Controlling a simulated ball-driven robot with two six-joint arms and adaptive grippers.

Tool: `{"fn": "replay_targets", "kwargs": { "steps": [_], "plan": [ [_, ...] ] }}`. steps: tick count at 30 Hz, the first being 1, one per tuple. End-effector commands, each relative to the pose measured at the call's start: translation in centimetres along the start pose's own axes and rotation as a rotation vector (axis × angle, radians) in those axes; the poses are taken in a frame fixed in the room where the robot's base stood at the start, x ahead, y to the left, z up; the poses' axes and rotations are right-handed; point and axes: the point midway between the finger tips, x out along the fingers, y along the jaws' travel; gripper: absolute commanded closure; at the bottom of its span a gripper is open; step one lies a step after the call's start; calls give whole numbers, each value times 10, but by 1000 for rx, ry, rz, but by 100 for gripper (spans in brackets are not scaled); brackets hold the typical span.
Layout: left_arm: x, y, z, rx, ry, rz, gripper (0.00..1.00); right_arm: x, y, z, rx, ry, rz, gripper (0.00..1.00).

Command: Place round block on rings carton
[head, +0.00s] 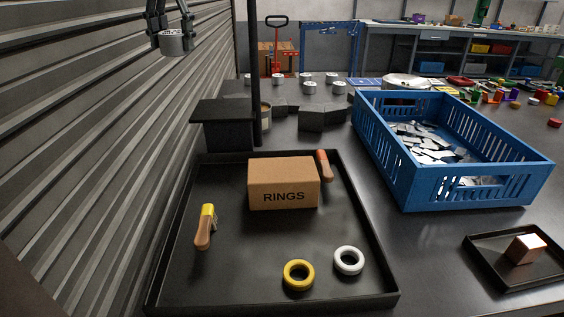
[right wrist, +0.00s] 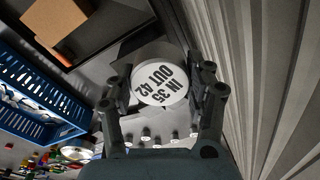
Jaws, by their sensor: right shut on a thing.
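The rings carton (head: 283,184) is a brown box marked RINGS, standing in the black tray; its corner also shows at the upper left of the right wrist view (right wrist: 58,24). The round block (head: 175,42) is a grey cylinder high at the upper left of the head view. In the right wrist view its pale face (right wrist: 160,84) reads IN 35 OUT 42. My right gripper (head: 174,33) is shut on the block, one finger on each side, well above the table and apart from the carton. My left gripper is not in view.
The black tray (head: 379,262) also holds a yellow ring (head: 298,275), a white ring (head: 348,261) and two handled tools. A dark post (head: 254,70) stands behind it. A blue crate (head: 470,191) is at the right. A corrugated wall (head: 90,130) runs along the left.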

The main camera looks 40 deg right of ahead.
Motion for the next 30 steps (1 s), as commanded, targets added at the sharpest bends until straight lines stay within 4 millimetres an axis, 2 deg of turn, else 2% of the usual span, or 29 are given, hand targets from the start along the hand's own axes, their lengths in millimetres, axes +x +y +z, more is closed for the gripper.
{"fn": "replay_targets", "kwargs": {
  "steps": [1,4,7,9,15,21,25,30],
  "plan": [
    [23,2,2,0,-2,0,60,30,3,0,3,-4,7,87],
    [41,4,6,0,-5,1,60,65,11,-5,20,-12,21,87],
    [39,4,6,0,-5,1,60,89,27,-17,59,-17,36,87],
    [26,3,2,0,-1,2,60,97,44,-30,96,-20,46,87],
    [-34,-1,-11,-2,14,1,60,101,105,-65,209,-23,66,87],
    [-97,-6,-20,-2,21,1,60,88,169,-88,291,-27,81,87],
    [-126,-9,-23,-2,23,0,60,81,203,-95,322,-31,86,87],
    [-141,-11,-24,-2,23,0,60,79,227,-97,340,-36,89,87]
  ]
}}
